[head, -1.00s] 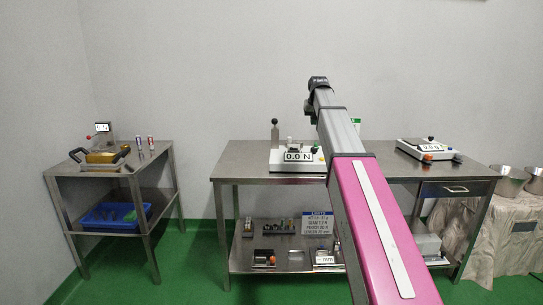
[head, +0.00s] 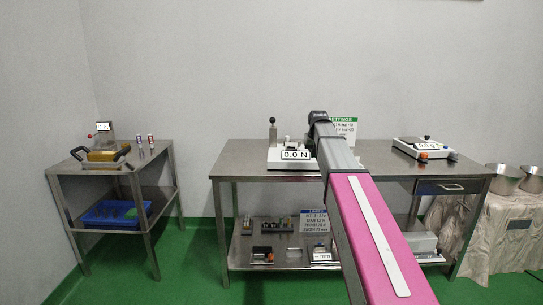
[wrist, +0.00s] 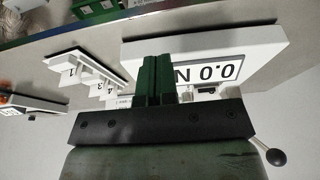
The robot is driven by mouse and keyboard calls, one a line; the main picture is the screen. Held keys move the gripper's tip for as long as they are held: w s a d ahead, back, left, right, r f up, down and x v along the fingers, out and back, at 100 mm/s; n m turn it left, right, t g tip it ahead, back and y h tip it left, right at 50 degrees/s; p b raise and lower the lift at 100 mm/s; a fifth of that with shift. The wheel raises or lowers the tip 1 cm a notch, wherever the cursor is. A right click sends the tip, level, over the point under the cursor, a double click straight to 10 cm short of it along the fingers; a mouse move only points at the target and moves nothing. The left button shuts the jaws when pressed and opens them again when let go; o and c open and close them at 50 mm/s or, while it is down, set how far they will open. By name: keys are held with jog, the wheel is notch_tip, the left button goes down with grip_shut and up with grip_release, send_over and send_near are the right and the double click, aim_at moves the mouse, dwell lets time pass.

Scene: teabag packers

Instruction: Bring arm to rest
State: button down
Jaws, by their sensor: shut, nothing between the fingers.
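My arm reaches up from the lower right of the head view toward the middle steel table (head: 240,158); my gripper itself is hidden there behind the arm. In the wrist view my gripper (wrist: 157,62) shows its two green fingers side by side, shut and empty. Beyond them, upside down in that view, is the white tester with a "0.0 N" display (wrist: 262,45). The same tester (head: 280,163) stands on the middle table in the head view. I cannot tell the exact gap between fingers and tester.
A white scale (head: 418,146) stands on the table's right. A green settings sign (head: 343,120) is behind my arm. A smaller steel table (head: 60,168) with a blue tray (head: 112,222) on its shelf stands left. Metal bowls (head: 504,178) are far right. Green floor between the tables is clear.

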jog(key=s+f+g, duration=0.3)
jog(key=s+f, duration=3)
jog(key=shift+s+f+g, duration=0.2)
jog(key=shift+f+g, duration=0.1)
